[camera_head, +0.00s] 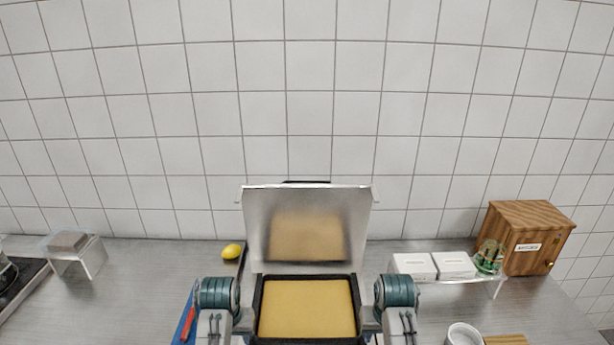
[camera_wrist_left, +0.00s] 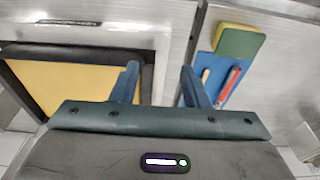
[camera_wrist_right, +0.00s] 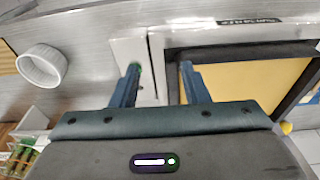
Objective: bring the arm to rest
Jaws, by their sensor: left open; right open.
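My left gripper (camera_wrist_left: 160,68) is open and empty, its two blue fingers apart in the left wrist view. In the head view my two arms stand at the left and right of the box. The fingertips cannot be made out there.
An open box with a yellow bottom (camera_head: 307,308) and raised metal lid (camera_head: 306,225) stands between my arms. A blue mat (camera_wrist_left: 214,76) holds a sponge (camera_wrist_left: 239,42). A white ramekin (camera_wrist_right: 42,66) and wooden cabinet (camera_head: 525,237) are right.

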